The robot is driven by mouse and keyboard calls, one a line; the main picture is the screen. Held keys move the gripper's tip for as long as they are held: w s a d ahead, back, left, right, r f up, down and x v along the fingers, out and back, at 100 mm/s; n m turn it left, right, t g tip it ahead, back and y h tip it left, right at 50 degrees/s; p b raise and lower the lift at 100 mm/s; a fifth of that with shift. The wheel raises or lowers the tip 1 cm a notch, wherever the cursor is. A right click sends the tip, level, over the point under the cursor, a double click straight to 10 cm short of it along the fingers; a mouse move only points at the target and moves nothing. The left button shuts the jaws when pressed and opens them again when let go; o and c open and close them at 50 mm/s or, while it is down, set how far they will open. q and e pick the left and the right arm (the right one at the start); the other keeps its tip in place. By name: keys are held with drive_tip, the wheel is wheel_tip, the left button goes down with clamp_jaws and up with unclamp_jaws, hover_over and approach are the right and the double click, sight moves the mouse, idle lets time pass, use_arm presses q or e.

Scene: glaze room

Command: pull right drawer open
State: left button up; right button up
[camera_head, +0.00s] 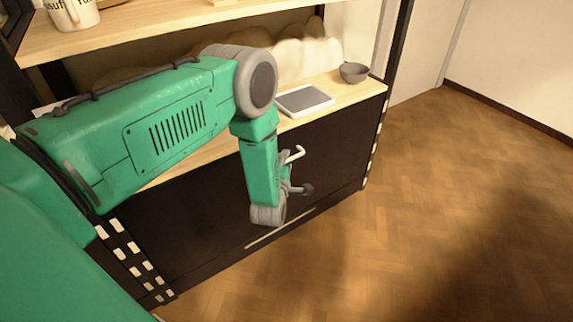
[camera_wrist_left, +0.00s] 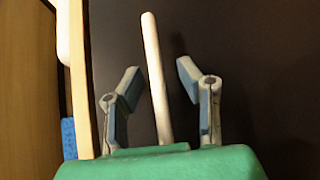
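The black front (camera_head: 335,145) of the shelf unit faces the floor on the right. A pale bar handle (camera_head: 280,228) runs low along it. No seam between drawers can be made out, and the front looks closed. My left gripper (camera_head: 298,172) is in front of the black face, its fingers spread and empty. In the left wrist view my left gripper (camera_wrist_left: 155,85) is open. A pale bar (camera_wrist_left: 155,75) lies between its two fingers in the picture, with gaps on both sides. I cannot tell how deep it sits. My right gripper is not in view.
A wooden counter (camera_head: 345,92) above the front holds a grey-topped tray (camera_head: 304,101) and a dark bowl (camera_head: 354,72). A mug (camera_head: 72,12) stands on the upper shelf. The parquet floor (camera_head: 460,190) on the right is clear.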

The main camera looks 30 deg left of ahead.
use_arm(q)
drive_tip(key=shift+w+a, duration=0.1)
drive_tip(key=shift+a, duration=0.15)
drive_tip(key=shift+d, duration=0.25)
clamp_jaws()
drive_tip(key=shift+d, duration=0.15)
